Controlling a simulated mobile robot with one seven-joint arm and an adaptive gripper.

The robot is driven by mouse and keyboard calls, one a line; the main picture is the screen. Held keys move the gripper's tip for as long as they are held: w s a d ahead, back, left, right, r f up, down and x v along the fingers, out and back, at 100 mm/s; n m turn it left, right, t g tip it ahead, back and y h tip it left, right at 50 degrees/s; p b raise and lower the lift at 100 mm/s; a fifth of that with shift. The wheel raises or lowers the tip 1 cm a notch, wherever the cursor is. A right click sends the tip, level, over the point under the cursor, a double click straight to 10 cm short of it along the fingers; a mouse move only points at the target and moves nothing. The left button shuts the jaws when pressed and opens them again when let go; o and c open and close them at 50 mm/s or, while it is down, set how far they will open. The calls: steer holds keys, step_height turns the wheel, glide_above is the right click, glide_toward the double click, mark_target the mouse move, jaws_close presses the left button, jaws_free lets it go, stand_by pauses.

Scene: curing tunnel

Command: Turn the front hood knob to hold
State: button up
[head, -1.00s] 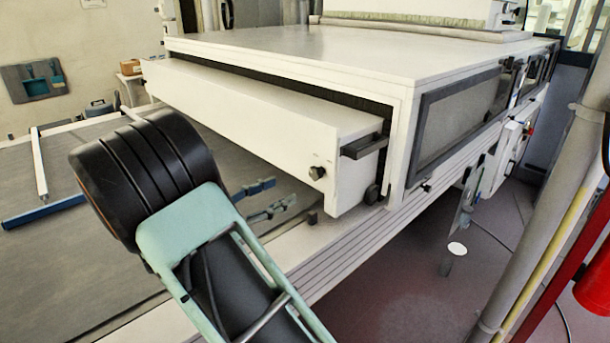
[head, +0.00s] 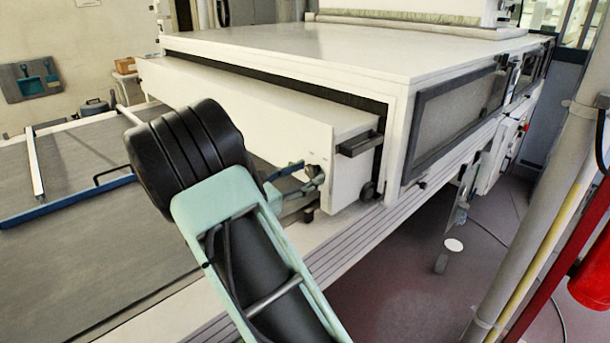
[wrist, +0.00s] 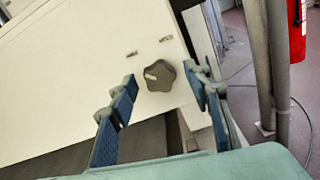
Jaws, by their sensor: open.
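The front hood knob (wrist: 160,77) is a dark grey lobed knob on the white hood front (wrist: 90,85). A pale mark on it points towards the left in the wrist view. Two small marks sit on the panel above it, too small to read. My gripper (wrist: 165,79) is open, with one blue finger on each side of the knob; I cannot tell whether either touches it. In the head view, the gripper (head: 300,174) is at the right end of the hood front (head: 235,108), and its fingers largely hide the knob.
A dark handle (head: 360,144) juts out just right of the knob. The grey conveyor bed (head: 70,225) lies below and left of the hood. A glazed side panel (head: 455,115) is on the tunnel's right side. A pole (head: 545,210) and a red extinguisher (head: 592,275) stand at right.

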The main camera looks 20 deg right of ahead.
steer(key=c, duration=1.2)
steer(key=shift+o, duration=0.2)
